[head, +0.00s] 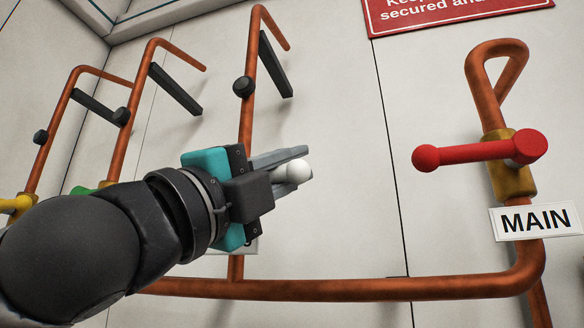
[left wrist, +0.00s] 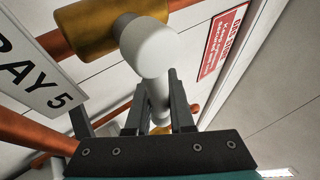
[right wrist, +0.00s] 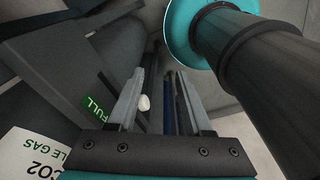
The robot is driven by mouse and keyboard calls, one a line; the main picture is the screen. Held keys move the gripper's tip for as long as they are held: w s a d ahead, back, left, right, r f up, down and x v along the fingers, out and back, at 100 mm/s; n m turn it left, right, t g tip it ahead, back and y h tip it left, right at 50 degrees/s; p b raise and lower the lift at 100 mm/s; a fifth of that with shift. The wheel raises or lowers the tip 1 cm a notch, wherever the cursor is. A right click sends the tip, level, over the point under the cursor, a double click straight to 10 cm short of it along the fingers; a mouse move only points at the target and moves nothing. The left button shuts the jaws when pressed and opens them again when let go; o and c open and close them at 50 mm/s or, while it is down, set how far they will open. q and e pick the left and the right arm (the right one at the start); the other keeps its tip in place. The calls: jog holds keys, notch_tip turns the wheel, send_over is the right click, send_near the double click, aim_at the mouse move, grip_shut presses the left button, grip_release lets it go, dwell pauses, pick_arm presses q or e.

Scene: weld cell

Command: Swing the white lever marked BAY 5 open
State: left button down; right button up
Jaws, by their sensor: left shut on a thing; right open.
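The white lever (left wrist: 152,52) shows large in the left wrist view, mounted on a brass valve body (left wrist: 85,28) on a copper pipe. A sign reading "AY 5" (left wrist: 32,75), cut off by the picture edge, hangs beside it. My left gripper (left wrist: 160,100) is shut on the lever's arm, one finger on each side. In the head view the left gripper (head: 290,165) hides most of the lever; only its round white end (head: 292,172) shows. My right gripper (right wrist: 160,95) is open, seen in its own wrist view, away from the lever.
A red lever (head: 480,150) on the pipe at the right has a MAIN sign (head: 537,220) under it. Yellow (head: 15,204) and green (head: 85,190) levers are at the left. A lower copper pipe (head: 370,289) runs across. Gas labels (right wrist: 35,155) lie near the right gripper.

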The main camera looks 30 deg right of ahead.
pick_arm(q)
jog(key=shift+w+a+r+n+t+y+b, duration=0.3)
jog(key=shift+r+n+t+y+b, duration=0.45)
jog(key=shift+n+t, duration=1.2)
jog(key=shift+w+a+r+n+t+y+b, duration=0.35)
jog(key=shift+n+t+b, duration=0.9)
jog(key=shift+n, duration=1.2)
jog(key=shift+w+a+r+n+t+y+b, duration=0.15)
jog(key=shift+r+n+t+y+b, duration=0.45)
jog(key=shift+n+t, duration=1.45)
jog(key=shift+r+n, duration=0.1)
jog(key=shift+n, duration=0.15)
jog(key=c, duration=0.8)
grip_release()
jog(key=shift+w, duration=0.1)
